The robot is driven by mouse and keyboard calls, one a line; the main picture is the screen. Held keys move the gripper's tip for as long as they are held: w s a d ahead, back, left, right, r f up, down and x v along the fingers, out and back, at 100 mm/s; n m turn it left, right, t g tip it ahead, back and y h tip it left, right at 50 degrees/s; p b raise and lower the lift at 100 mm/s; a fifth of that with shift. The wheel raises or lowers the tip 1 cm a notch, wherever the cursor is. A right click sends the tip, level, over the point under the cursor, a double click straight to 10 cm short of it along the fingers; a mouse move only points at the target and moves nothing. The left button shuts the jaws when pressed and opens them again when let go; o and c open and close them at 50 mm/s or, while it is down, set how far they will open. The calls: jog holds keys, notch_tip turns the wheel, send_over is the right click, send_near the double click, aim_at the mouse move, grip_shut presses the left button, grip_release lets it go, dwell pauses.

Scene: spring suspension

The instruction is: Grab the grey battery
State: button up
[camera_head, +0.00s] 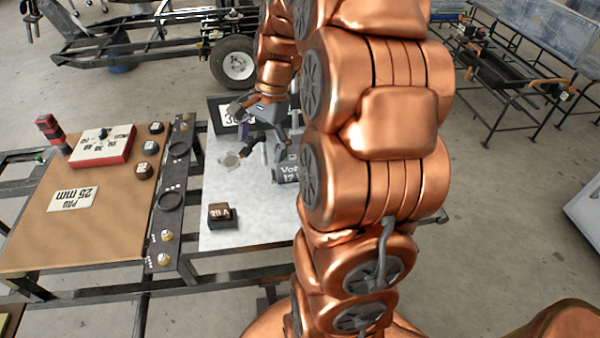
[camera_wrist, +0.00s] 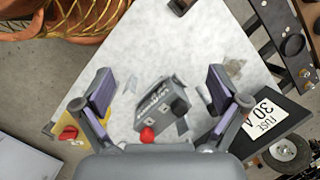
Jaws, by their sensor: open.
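The grey battery (camera_wrist: 160,98) sits on the white sheet, with dark lettering on its side, a red terminal and a black terminal. It lies between the fingers of my gripper (camera_wrist: 159,86) in the wrist view. The fingers are spread wide, with clear space on both sides of the battery, and do not appear to touch it. In the head view the battery (camera_head: 287,172) is partly hidden behind my copper arm. My gripper (camera_head: 264,140) hangs just above and beside it there, pointing down.
The white sheet (camera_head: 222,178) also holds a dark block marked 20 A (camera_head: 219,216). A "FUSE 30 A" card (camera_wrist: 264,117) lies at the right and a yellow piece with a red knob (camera_wrist: 69,133) at the left. A brown board (camera_head: 85,225) with labelled parts stands left.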

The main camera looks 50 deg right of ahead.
jog(key=w+d+f+m+t+b, duration=0.1)
jog(key=d+f+m+b, duration=0.15)
jog(key=d, duration=0.35)
jog(key=w+d+f+m+b, duration=0.1)
jog(key=d+f+m, duration=0.25)
jog(key=d, duration=0.25)
jog(key=m+t+b, duration=0.1)
jog(key=m, duration=0.2)
send_over(300, 151)
jog(key=s+d, duration=0.2)
jog(key=d, duration=0.1)
notch_tip(300, 151, down, 3)
jog(key=shift+s+a+f, duration=0.1)
jog(key=shift+a+f, duration=0.05)
jog(key=shift+f, duration=0.5)
jog(key=shift+w+a+r+b+x, duration=0.1)
jog(key=shift+a+x, duration=0.05)
jog(key=shift+x, duration=0.95)
jog(key=shift+w+a+r+b+x, duration=0.1)
jog(key=shift+a+x, duration=0.05)
jog(key=shift+x, duration=0.95)
jog(key=shift+w+a+b+x, duration=0.1)
jog(key=shift+a+x, duration=0.1)
jog(key=shift+x, duration=0.95)
jog(key=shift+c, duration=0.2)
jog(key=shift+r, duration=0.15)
grip_shut()
